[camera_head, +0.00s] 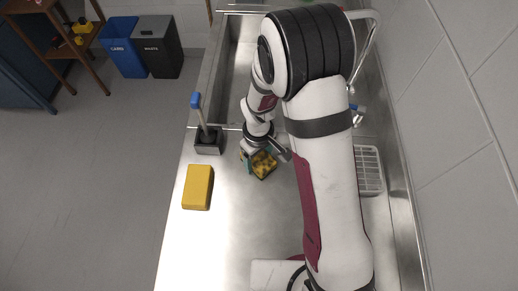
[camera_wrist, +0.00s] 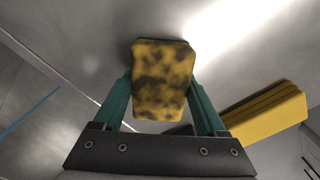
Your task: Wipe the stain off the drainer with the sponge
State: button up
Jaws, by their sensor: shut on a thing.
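A yellow sponge with dark blotches (camera_head: 263,166) is held between the two green fingers of my gripper (camera_head: 258,160). In the wrist view the sponge (camera_wrist: 163,80) fills the space between the fingertips of my gripper (camera_wrist: 162,85), which is shut on it. The sponge is over the steel drainer (camera_head: 225,235), near its sink end; I cannot tell whether it touches the steel. The drainer also shows in the wrist view (camera_wrist: 95,30). A faint greyish patch shows on the steel there, but I cannot tell whether it is a stain or a reflection. My arm hides part of the drainer.
A yellow block (camera_head: 198,187) lies near the drainer's left edge. A dark holder (camera_head: 208,147) with a blue-handled brush (camera_head: 196,101) stands behind it. The sink (camera_head: 238,75) lies beyond. A white rack (camera_head: 370,172) is at the right, near the tiled wall (camera_head: 460,120).

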aim_at(257, 185)
jog(key=shift+s, duration=3.1)
notch_tip(257, 185, up, 8)
jog(key=shift+r, duration=0.15)
jog(key=shift+w, duration=0.1)
